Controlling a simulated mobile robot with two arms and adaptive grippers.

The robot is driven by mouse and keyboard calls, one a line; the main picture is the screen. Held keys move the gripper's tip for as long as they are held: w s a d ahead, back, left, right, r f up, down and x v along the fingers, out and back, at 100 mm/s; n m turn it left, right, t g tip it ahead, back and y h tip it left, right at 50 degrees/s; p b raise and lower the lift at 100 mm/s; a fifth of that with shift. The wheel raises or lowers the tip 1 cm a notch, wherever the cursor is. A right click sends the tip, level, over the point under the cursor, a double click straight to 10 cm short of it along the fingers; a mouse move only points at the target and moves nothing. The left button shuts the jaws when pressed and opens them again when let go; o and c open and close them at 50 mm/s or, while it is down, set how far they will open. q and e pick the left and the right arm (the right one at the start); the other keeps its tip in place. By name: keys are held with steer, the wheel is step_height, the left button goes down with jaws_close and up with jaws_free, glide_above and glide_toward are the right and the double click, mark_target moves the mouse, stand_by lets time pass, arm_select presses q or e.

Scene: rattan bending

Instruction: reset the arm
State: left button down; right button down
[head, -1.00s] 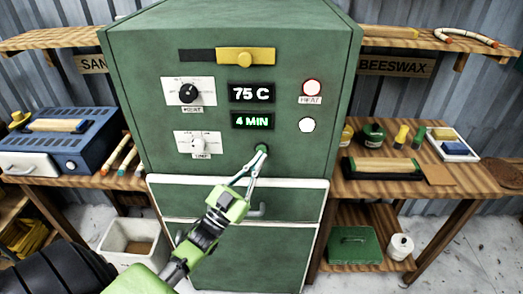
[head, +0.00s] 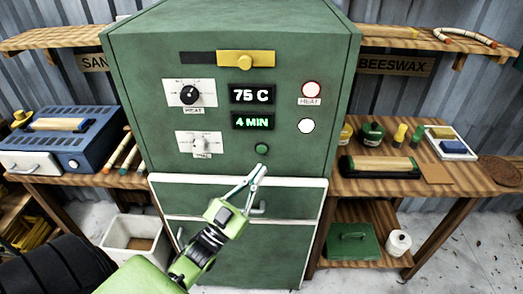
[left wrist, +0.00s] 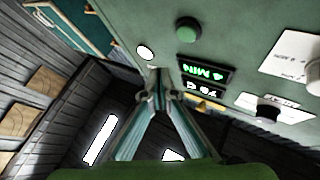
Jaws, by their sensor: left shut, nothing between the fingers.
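My left gripper (head: 259,169) is shut and empty in front of the green cabinet (head: 150,60). Its tips are just below the green button (head: 262,149) and apart from it in the head view. In the left wrist view the shut fingers (left wrist: 158,78) point towards the panel, with the green button (left wrist: 188,30) beyond them. The displays read 75 C (head: 252,94) and 4 MIN (head: 252,121). My right gripper is in neither view.
A drawer (head: 180,195) with a pale rim is behind my left arm. A blue box (head: 60,145) stands on the left bench. The right bench holds a long-handled block (head: 380,167) and a tray (head: 450,143). A green case (head: 352,242) is on the lower shelf.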

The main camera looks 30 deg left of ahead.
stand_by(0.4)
arm_select(q)
steer(key=s+d+f+n+g+y, duration=0.1)
steer(key=d+f+g, duration=0.35)
steer(key=f, duration=0.25)
steer(key=s+d+f+n+g+y, duration=0.1)
steer(key=s+d+f+g, duration=0.15)
steer(key=f+g, duration=0.4)
steer(key=s+d+f+g, duration=0.2)
steer(key=s+g, duration=0.3)
steer(key=s, duration=0.5)
steer(key=s+d+f+g, duration=0.2)
steer(key=s+f+g, duration=0.15)
steer(key=s, duration=0.55)
step_height(320, 180, down, 28)
steer(key=s+g+b, duration=0.2)
steer(key=s+a+f+b, duration=0.1)
steer(key=s+a+f, duration=0.1)
steer(key=s+f, duration=1.4)
steer(key=shift+s+a+f+m+g, duration=0.35)
steer(key=shift+s+g, duration=0.1)
steer(key=shift+s, duration=0.2)
